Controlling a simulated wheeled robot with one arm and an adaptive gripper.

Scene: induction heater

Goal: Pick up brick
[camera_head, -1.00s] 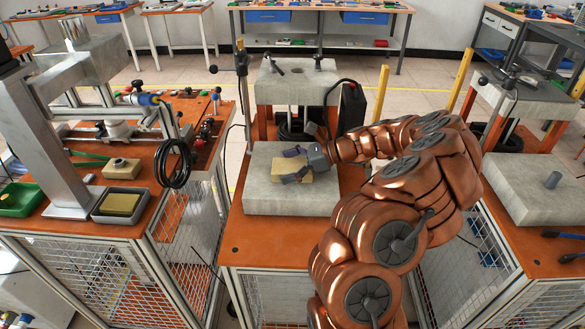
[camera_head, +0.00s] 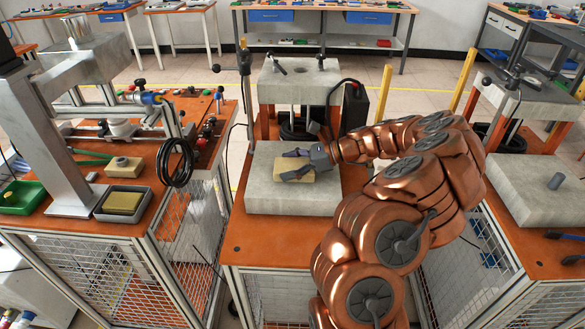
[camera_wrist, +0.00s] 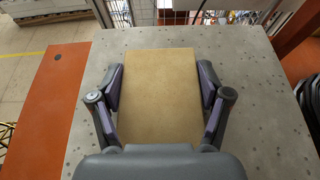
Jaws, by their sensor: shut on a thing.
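The brick (camera_head: 296,174) is a tan block on the grey slab (camera_head: 262,203) at the middle of the orange workbench. In the wrist view the brick (camera_wrist: 160,95) lies lengthwise between my two fingers, one against each long side. My gripper (camera_head: 290,164) is shut on the brick; it also shows in the wrist view (camera_wrist: 160,85). I cannot tell whether the brick touches the slab or is slightly lifted. The brick's near end is hidden by the gripper's body in the wrist view.
Behind the slab stands a press-like frame with a grey block (camera_head: 297,85) on orange posts. A left bench holds a metal column (camera_head: 55,150), a black cable coil (camera_head: 174,162) and a tray with a yellow pad (camera_head: 122,203). Another slab (camera_head: 540,190) stands right.

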